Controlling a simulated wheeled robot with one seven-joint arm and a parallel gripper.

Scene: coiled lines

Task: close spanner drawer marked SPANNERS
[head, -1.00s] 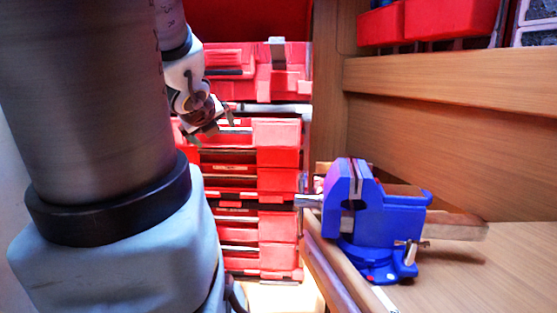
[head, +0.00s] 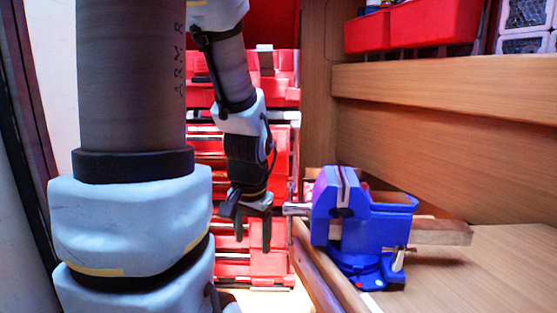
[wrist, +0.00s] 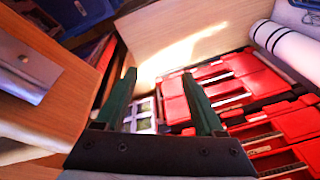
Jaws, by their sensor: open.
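A stack of red drawers (head: 270,150) stands behind my arm in the head view, left of the workbench. The red drawers also show in the wrist view (wrist: 232,90), at the right and tilted. I cannot read a SPANNERS label on any of them, and I cannot tell which drawer is out. My arm hides the left part of the stack. My gripper (head: 253,236) points down in front of the lower drawers. In the wrist view its two fingers (wrist: 159,78) are apart with nothing held between them. I cannot tell whether it touches a drawer.
A blue vise (head: 378,232) is on the wooden workbench (head: 480,270), close to the right of my gripper. Red bins (head: 430,24) sit on the shelf above. A white cylinder (wrist: 292,45) lies at the upper right in the wrist view.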

